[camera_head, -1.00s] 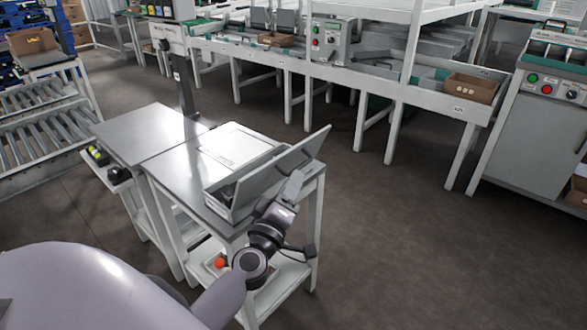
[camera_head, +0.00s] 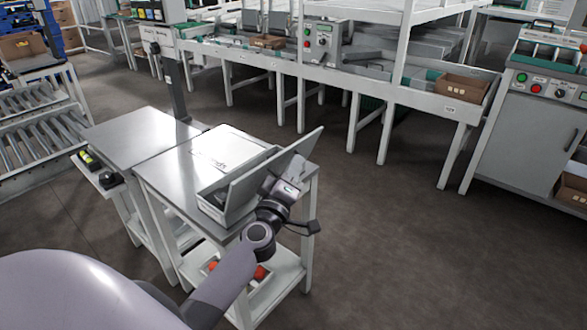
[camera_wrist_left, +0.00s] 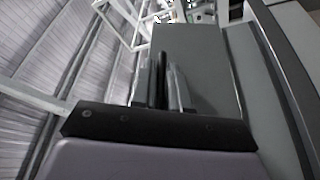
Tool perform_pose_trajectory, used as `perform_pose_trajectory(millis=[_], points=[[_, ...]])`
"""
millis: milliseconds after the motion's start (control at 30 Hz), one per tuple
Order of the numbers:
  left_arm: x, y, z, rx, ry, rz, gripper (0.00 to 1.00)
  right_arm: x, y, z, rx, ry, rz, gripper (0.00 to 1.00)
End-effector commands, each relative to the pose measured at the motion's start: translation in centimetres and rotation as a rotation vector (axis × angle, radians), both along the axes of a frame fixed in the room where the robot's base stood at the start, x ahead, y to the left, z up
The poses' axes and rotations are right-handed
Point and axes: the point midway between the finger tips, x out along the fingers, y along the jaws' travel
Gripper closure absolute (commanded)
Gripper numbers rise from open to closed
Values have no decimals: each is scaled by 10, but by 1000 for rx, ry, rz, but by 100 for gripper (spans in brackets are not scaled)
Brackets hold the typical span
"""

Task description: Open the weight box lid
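The grey weight box (camera_head: 212,207) stands on the near metal table, at its front. Its lid (camera_head: 268,172) is a flat grey panel that stands raised and tilted, with a gap between it and the box. A white top with dark lettering (camera_head: 222,150) lies beside it. My left gripper (camera_head: 287,184) is at the lid's near right face, close to or touching it; contact cannot be told. In the left wrist view my two fingers (camera_wrist_left: 161,88) are close together, with nothing clearly held, and a grey panel (camera_wrist_left: 200,55) rises just beyond them. My right gripper is not in view.
The metal table (camera_head: 140,135) is bare on its left half. A side tray (camera_head: 100,178) holds small dark and yellow items. Red objects (camera_head: 261,272) lie on the lower shelf. A roller conveyor (camera_head: 35,120) is at left; open floor (camera_head: 390,240) is at right.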

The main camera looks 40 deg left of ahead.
Motion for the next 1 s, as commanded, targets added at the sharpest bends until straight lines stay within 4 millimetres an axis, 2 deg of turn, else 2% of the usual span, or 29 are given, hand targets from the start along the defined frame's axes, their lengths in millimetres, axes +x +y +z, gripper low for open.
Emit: perform_pose_trajectory(millis=[267, 600, 700, 1000], points=[[0, 1, 3, -14, 2, 0, 100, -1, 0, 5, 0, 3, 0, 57], [1, 14, 17, -170, 17, 0, 100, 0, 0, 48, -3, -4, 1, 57], [1, 17, 18, -211, 20, -1, 100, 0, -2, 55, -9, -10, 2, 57], [2, 21, 16, -256, 20, -1, 100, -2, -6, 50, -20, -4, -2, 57]])
